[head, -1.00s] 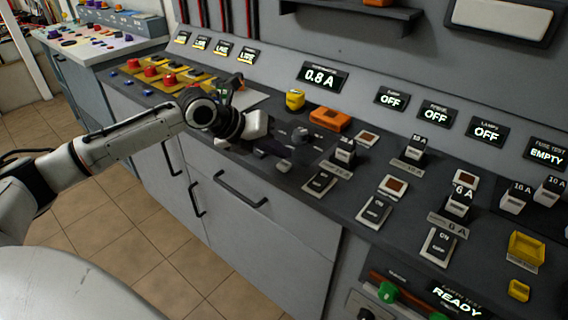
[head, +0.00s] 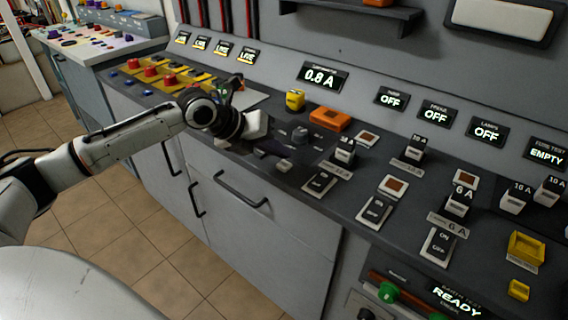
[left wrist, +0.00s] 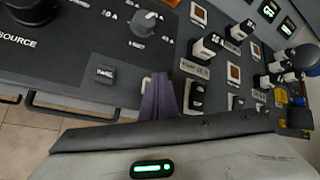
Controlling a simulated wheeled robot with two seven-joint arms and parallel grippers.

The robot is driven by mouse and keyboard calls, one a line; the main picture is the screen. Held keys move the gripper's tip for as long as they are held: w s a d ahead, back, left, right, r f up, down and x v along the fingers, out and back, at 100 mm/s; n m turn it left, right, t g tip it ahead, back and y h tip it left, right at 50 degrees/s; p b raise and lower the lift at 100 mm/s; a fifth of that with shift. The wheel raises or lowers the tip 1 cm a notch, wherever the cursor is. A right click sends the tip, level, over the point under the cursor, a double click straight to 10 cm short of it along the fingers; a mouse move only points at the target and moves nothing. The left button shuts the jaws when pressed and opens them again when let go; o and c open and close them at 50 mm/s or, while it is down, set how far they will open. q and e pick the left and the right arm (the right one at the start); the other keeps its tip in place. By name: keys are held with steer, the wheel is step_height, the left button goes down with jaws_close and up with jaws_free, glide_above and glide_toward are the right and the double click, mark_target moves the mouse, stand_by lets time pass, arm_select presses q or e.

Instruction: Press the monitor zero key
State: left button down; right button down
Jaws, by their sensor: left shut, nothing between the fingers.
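The monitor display (head: 321,77) on the sloped back panel reads 0.8 A. In the left wrist view a small dark key (left wrist: 103,74) with a white label lies on the black desk, below a grey rotary knob (left wrist: 143,23). Its label is too blurred to read surely; it may be the zero key. My left gripper (head: 274,148) is shut and empty, low over the desk near the grey knob (head: 299,134). In the wrist view its fingers (left wrist: 158,97) are to the right of the key and appear apart from it. My right gripper is not in view.
Rocker switches, fuses and labels fill the desk to the right. Red buttons (head: 150,72) are at the left. Drawer handles (head: 241,189) stick out of the front below.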

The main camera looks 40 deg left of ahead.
mark_target(279, 165)
arm_select(q)
steer(key=shift+f, duration=0.1)
steer(key=shift+f, duration=0.35)
steer(key=shift+f, duration=0.45)
stand_by(0.5)
stand_by(0.4)
steer(key=shift+r+p, duration=0.85)
steer(key=shift+p, duration=0.1)
steer(key=shift+r, duration=0.15)
step_height(279, 165, up, 5)
steer(key=p, duration=0.4)
steer(key=shift+p, duration=0.35)
